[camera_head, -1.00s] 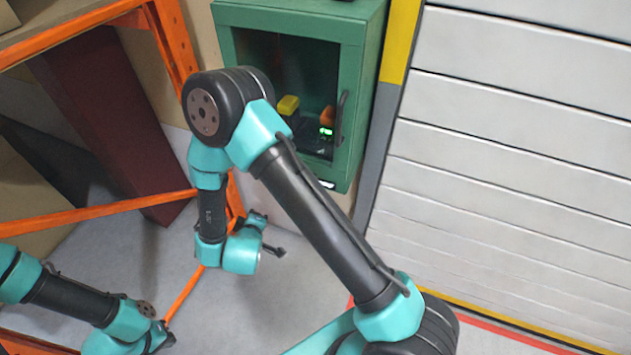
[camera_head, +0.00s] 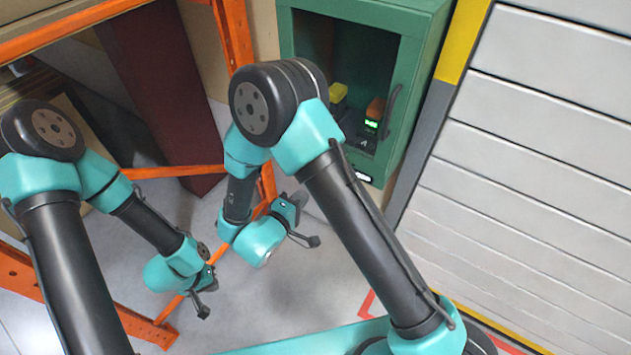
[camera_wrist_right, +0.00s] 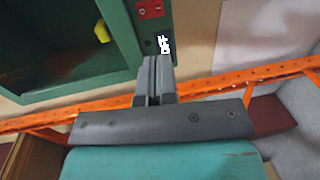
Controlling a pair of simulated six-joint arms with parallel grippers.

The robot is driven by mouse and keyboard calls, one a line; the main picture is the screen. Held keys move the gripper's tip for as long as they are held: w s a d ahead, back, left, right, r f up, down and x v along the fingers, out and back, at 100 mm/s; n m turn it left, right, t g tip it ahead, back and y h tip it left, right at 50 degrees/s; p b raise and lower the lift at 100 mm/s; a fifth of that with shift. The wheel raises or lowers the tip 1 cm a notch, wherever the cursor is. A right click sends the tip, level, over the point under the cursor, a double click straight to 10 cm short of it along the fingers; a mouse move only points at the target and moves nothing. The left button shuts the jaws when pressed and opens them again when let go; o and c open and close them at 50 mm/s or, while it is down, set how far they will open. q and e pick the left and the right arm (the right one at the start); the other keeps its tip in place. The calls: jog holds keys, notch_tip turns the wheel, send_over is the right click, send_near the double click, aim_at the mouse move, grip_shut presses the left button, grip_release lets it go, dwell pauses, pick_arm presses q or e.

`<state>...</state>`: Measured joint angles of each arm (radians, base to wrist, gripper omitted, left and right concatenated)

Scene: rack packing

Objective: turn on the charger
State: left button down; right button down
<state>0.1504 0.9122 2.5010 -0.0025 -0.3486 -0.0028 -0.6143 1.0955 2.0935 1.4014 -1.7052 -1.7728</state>
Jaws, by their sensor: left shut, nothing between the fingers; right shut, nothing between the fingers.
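The green cabinet (camera_head: 425,60) stands at the back with a dark opening in its front. Inside are a yellow block (camera_head: 338,93), an orange block (camera_head: 375,108) and small green lights (camera_head: 371,124); I take these to be the charger, partly hidden by my right arm. In the right wrist view a red switch (camera_wrist_right: 150,9) sits on the green frame (camera_wrist_right: 122,35); its position is unclear. My right gripper (camera_head: 312,241) is shut and empty below the cabinet; its fingers (camera_wrist_right: 155,62) point toward the frame just below the switch. My left gripper (camera_head: 204,312) is shut and empty, low at the left.
An orange rack (camera_head: 232,35) stands left of the cabinet, with a low orange bar (camera_head: 165,173) across. A dark red panel (camera_head: 150,70) is behind it. A white slatted shutter (camera_head: 550,130) fills the right. The grey floor (camera_head: 270,310) between is clear.

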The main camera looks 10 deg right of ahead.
jog(key=x, duration=1.3)
jog(key=shift+w+d, duration=0.25)
jog(key=shift+a+f, duration=0.1)
jog(key=s+a+f, duration=0.1)
jog(key=s+a, duration=0.8)
jog(key=shift+s+a+f, duration=0.2)
jog(key=shift+s+f, duration=0.15)
jog(key=shift+f, duration=0.05)
dwell(0.5)
